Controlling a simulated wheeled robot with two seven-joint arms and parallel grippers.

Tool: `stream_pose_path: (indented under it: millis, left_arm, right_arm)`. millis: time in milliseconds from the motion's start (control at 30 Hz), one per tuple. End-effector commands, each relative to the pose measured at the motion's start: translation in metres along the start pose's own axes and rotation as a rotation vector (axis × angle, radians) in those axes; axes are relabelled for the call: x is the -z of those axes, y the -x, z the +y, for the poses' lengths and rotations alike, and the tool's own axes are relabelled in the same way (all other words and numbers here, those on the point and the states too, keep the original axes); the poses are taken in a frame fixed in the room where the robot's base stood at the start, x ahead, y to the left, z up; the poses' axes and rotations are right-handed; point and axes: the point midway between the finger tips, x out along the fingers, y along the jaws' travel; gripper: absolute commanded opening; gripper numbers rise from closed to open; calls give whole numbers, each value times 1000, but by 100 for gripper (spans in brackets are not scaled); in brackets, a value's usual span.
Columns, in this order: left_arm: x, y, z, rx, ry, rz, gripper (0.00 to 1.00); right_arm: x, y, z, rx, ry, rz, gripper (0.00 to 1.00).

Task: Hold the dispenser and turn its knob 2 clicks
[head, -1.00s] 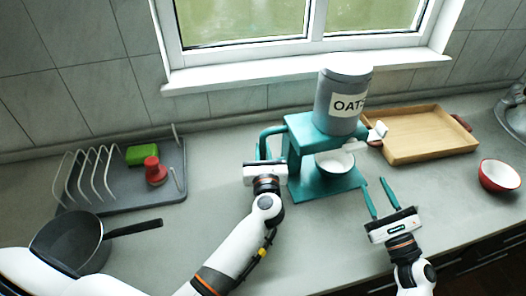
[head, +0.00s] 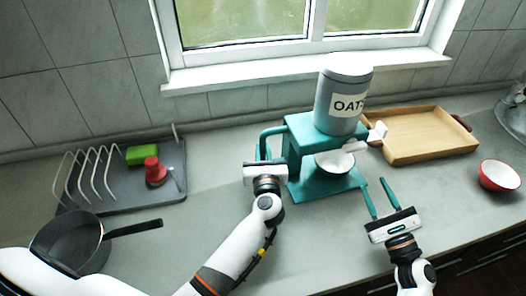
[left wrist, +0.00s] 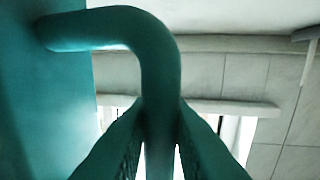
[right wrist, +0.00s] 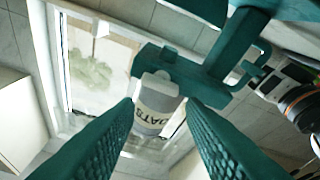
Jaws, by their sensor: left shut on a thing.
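The dispenser is a teal stand (head: 325,183) with a grey canister (head: 343,98) labelled OATS on top. A white bowl (head: 335,163) stands in the stand, under the canister. My left gripper (head: 263,158) is shut on the stand's side handle (head: 272,131); the left wrist view shows the handle (left wrist: 155,60) between its fingers. My right gripper (head: 377,199) is open and empty, in front of the stand's right side and below the knob. In the right wrist view the canister (right wrist: 157,105) shows beyond the open fingers.
A wooden tray (head: 447,151) lies behind right, and a red bowl (head: 499,176) stands at the far right. A grey rack (head: 120,190) with a green sponge (head: 141,154) and a red-topped item (head: 155,170) is at left, behind a dark pan (head: 70,243). The counter between rack and dispenser is clear.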

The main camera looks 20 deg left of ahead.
Motion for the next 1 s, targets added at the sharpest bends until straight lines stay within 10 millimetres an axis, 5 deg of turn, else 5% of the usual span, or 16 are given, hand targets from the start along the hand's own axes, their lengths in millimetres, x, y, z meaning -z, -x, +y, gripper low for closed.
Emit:
stream_pose_path:
  millis: [233,500,800,1000]
  left_arm:
    - [-1,0,0,0,0,-2,0]
    - [-1,0,0,0,0,-2,0]
    - [-1,0,0,0,0,-2,0]
    - [-1,0,0,0,0,-2,0]
  right_arm:
    - [0,0,0,0,0,0,38]
    - [2,-1,2,1,0,2,78]
    - [48,-31,24,29,-57,16,78]
    - [69,-36,21,62,-193,-67,78]
